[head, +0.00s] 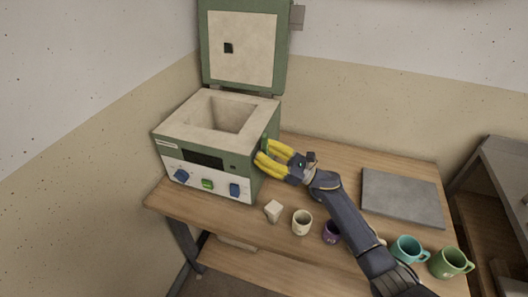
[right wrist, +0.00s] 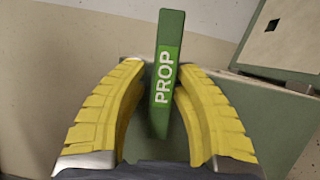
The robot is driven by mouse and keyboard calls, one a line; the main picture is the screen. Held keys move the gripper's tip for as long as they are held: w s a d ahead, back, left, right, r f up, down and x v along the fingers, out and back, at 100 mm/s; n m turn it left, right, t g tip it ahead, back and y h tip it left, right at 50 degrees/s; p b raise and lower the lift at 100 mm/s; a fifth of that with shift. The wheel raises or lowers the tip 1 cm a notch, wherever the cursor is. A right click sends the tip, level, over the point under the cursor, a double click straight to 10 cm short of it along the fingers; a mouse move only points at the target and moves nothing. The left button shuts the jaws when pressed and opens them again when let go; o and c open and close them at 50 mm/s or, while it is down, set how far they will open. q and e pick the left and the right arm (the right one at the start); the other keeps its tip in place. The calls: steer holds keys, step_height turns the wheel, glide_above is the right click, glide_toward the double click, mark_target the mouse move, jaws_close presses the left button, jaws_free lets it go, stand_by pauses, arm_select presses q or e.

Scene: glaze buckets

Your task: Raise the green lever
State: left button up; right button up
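The green lever (right wrist: 165,75), a flat bar with a "PROP" label, stands between the fingers of my right gripper (right wrist: 160,72) in the right wrist view. In the head view the right gripper (head: 262,151) is at the right side of the green kiln-like box (head: 258,178), its yellow fingertips close to the wall, and they largely hide the lever (head: 266,143). The fingertips lie close on both sides of the lever. I cannot tell whether they press on it. My left gripper is out of view.
The box's lid (head: 242,50) stands open at the back. A small pale block (head: 273,211), a cream cup (head: 302,222), a purple cup (head: 331,232), a teal mug (head: 408,250) and a green mug (head: 450,263) line the table's front. A grey slab (head: 401,199) lies at the right.

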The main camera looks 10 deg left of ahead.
steer(key=o, duration=0.3)
steer(key=shift+d, duration=0.1)
steer(key=shift+d+f, duration=0.1)
steer(key=shift+d+f, duration=0.15)
steer(key=shift+d, duration=0.1)
steer(key=s+d, duration=0.2)
steer(key=d, duration=1.2)
steer(key=shift+s+f, duration=0.15)
steer(key=shift+f, duration=0.2)
